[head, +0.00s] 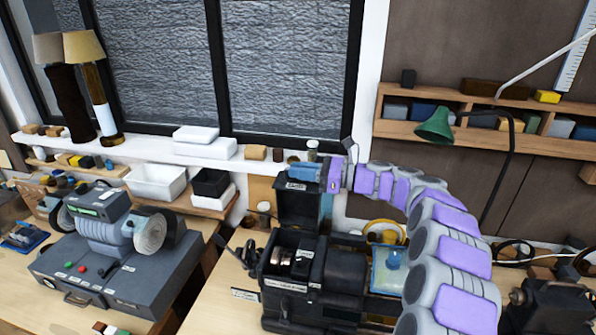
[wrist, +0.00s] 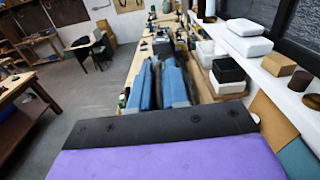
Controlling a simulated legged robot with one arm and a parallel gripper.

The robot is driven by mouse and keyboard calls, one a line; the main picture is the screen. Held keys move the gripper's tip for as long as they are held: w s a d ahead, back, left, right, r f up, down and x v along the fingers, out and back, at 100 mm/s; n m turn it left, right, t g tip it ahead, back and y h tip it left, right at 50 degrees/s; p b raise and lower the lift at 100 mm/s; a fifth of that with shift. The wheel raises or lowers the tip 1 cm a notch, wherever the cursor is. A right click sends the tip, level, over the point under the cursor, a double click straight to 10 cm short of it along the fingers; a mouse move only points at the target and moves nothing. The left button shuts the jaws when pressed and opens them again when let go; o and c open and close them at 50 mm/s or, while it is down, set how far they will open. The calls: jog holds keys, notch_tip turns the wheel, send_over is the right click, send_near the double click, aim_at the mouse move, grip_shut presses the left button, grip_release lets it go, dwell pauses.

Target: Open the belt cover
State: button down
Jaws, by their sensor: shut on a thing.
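The dark belt cover (head: 298,208) stands raised at the left end of a black machine (head: 335,262) in the head view. Below it the housing is open and metal pulleys (head: 284,256) show inside. My gripper (head: 303,173) reaches in from the right, its blue-grey fingers at the cover's top edge and shut on it. The fingers also show in the wrist view (wrist: 160,88), but the cover's grasped edge cannot be made out there.
A grey grinder-like machine (head: 115,240) stands on the left bench. White trays (head: 155,182) and small blocks line the shelf under the window. A green lamp (head: 436,125) hangs at right. A blue-topped container (head: 391,268) sits beside the machine under my arm.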

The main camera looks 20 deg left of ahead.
jog(key=c, duration=1.6)
grip_release()
jog(key=shift+w+d, duration=0.1)
jog(key=o, duration=0.4)
jog(key=shift+d, duration=0.25)
jog(key=shift+a, duration=0.1)
jog(key=shift+w+d, duration=0.1)
jog(key=shift+d, duration=0.35)
jog(key=d, duration=1.6)
jog(key=shift+w+d, duration=0.15)
jog(key=shift+w, duration=0.25)
